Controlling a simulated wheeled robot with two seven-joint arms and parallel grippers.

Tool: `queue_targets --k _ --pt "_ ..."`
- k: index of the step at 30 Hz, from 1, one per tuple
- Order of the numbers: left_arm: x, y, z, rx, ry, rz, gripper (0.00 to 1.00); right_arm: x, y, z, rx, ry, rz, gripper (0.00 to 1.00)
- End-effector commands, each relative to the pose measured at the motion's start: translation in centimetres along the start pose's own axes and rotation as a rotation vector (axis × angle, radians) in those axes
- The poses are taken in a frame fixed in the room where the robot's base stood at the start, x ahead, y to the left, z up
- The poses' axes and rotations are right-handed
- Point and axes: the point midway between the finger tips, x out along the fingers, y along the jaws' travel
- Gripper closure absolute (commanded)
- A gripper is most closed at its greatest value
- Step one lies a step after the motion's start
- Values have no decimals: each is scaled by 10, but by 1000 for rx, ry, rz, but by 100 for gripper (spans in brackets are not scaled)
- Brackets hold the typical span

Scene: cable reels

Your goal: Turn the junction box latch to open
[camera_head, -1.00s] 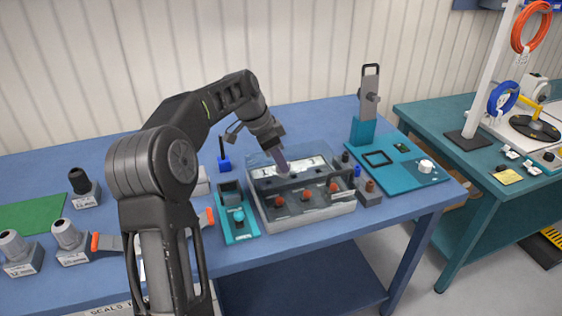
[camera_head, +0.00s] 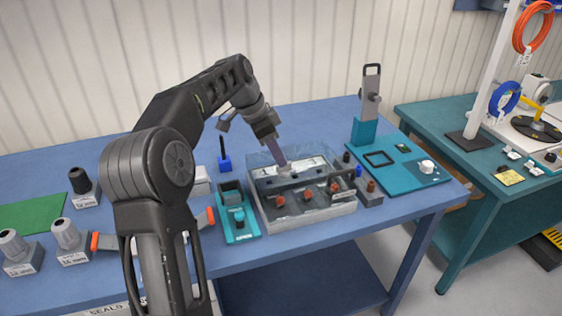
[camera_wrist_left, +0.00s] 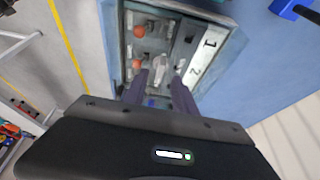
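The junction box (camera_head: 318,216) is a grey tray-like box under a clear lid on the blue table, with several orange knobs and a white strip numbered 1 and 2 in the left wrist view. A pale grey piece (camera_wrist_left: 160,67) that looks like the latch is on it, just beyond my left fingertips. My left gripper (camera_head: 285,166) points down over the back of the box. In the left wrist view, its two purple fingers (camera_wrist_left: 158,80) are apart with nothing clearly held. I cannot tell whether they touch the latch. My right gripper is out of view.
A teal fixture with a knob (camera_head: 238,228) stands left of the box. A teal board (camera_head: 405,172) and an upright grey post (camera_head: 370,98) are to its right. A blue part (camera_head: 224,162) stands behind left. Grey connectors (camera_head: 66,234) fill the left side.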

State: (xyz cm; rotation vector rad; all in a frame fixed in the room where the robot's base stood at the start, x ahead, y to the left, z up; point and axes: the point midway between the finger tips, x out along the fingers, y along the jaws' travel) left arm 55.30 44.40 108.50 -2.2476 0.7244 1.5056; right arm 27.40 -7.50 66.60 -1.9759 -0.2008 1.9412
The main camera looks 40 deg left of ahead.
Motion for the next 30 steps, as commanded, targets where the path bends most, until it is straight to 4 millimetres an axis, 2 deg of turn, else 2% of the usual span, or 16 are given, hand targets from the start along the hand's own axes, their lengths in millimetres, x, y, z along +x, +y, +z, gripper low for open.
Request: queue_targets --k 3,9,30 --pt "-21 0 0 0 1 -3 67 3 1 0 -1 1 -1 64" --pt "-39 0 0 0 -1 1 67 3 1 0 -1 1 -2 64" --pt "-41 1 0 0 -1 2 67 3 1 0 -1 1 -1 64"
